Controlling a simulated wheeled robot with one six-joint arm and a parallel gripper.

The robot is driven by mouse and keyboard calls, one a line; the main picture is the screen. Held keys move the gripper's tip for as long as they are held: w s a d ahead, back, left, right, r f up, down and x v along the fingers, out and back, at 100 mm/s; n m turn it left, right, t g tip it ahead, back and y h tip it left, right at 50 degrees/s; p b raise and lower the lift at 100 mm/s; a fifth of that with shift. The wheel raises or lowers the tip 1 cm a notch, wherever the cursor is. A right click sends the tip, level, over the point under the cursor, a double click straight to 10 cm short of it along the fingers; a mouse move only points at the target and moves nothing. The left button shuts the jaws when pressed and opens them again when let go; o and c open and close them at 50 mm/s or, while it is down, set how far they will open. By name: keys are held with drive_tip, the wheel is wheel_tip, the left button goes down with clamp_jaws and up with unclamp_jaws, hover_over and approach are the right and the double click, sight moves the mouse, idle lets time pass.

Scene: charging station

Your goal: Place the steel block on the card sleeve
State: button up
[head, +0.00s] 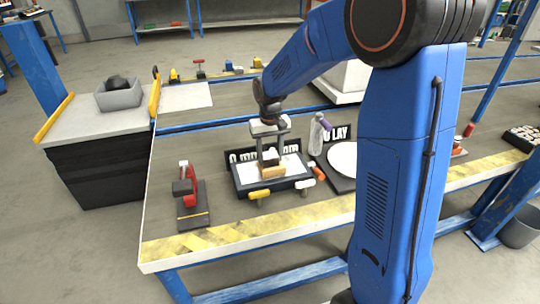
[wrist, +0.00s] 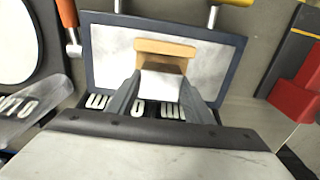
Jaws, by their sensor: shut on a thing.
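The tan card sleeve (head: 272,173) stands on the white surface of a dark-rimmed tray (head: 240,190). In the wrist view the sleeve (wrist: 165,48) lies just beyond my fingertips. My gripper (head: 269,154) points down over the tray and is shut on a pale grey block (wrist: 162,88), which looks like the steel block. In the head view the block (head: 270,158) is right at the top of the sleeve. I cannot tell whether the two touch. My fingers hide the block's sides.
A red clamp-like tool (head: 187,188) stands on a dark base to the left. A clear bottle (head: 316,135) and a dark board with a white disc (head: 343,158) are to the right.

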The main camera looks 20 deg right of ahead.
sight(270, 154)
drive_tip(key=o, duration=1.5)
drive_tip(key=shift+f, duration=0.1)
drive_tip(key=shift+c, duration=0.2)
wheel_tip(270, 154, up, 12)
drive_tip(key=s+d+r+t, duration=0.1)
drive_tip(key=s+d+r, duration=0.25)
drive_tip(key=s, duration=0.55)
drive_tip(key=s+d+f+t, duration=0.1)
drive_tip(key=s+t, duration=0.1)
drive_tip(key=s, duration=1)
drive_tip(key=s+d+f+t, duration=0.1)
drive_tip(key=s+d, duration=0.1)
drive_tip(key=s, duration=1)
drive_tip(key=shift+s+d+f+t, duration=0.25)
drive_tip(key=shift+f+t, duration=0.15)
